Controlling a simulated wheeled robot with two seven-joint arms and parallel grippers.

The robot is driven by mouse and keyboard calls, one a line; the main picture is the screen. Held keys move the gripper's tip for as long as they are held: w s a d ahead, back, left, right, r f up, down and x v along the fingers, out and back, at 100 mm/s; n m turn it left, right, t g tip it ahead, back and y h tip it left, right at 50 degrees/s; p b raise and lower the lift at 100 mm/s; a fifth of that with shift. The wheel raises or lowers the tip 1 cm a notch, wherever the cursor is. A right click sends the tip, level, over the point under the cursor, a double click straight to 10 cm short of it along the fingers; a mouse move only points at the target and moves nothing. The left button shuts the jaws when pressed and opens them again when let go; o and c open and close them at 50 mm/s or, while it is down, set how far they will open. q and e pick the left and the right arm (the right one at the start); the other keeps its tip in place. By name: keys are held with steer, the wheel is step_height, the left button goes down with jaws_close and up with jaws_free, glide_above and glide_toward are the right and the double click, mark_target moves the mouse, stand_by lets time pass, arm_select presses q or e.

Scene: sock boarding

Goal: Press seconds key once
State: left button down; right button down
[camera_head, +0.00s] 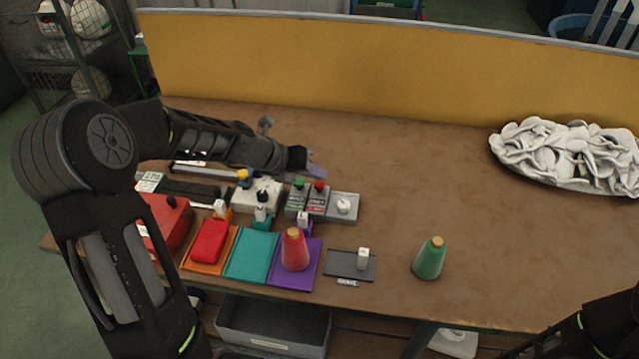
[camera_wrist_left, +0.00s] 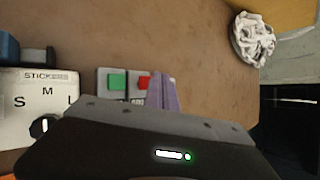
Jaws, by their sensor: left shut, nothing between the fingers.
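Two small grey key boxes stand side by side on the brown table. One has a green key (camera_head: 298,184), also in the left wrist view (camera_wrist_left: 116,82). The other has a red key (camera_head: 319,186), partly hidden behind my fingers in the left wrist view (camera_wrist_left: 142,82). Their labels are too small to read, so I cannot tell which is the seconds key. My left gripper (camera_head: 316,170), with purple fingertips (camera_wrist_left: 161,92), is shut and empty. It is just behind the red key in the head view; whether it touches is unclear. My right gripper is out of view.
A grey box with a white knob (camera_head: 344,205) stands right of the keys. A white dial box (camera_wrist_left: 30,105) is to their left. In front are coloured mats, a red cone (camera_head: 294,250) and a green cone (camera_head: 429,258). White socks (camera_head: 565,155) lie far right.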

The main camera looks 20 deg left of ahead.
mark_target(316, 186)
arm_select(q)
steer(key=shift+f, duration=0.45)
steer(key=shift+f+b, duration=0.5)
steer(key=shift+f, duration=0.15)
stand_by(0.7)
stand_by(0.4)
steer(key=shift+r+p, duration=1.1)
steer(key=shift+p, duration=0.15)
steer(key=shift+r, duration=0.15)
step_height(316, 186, up, 5)
steer(key=p, duration=0.5)
steer(key=shift+f, duration=0.2)
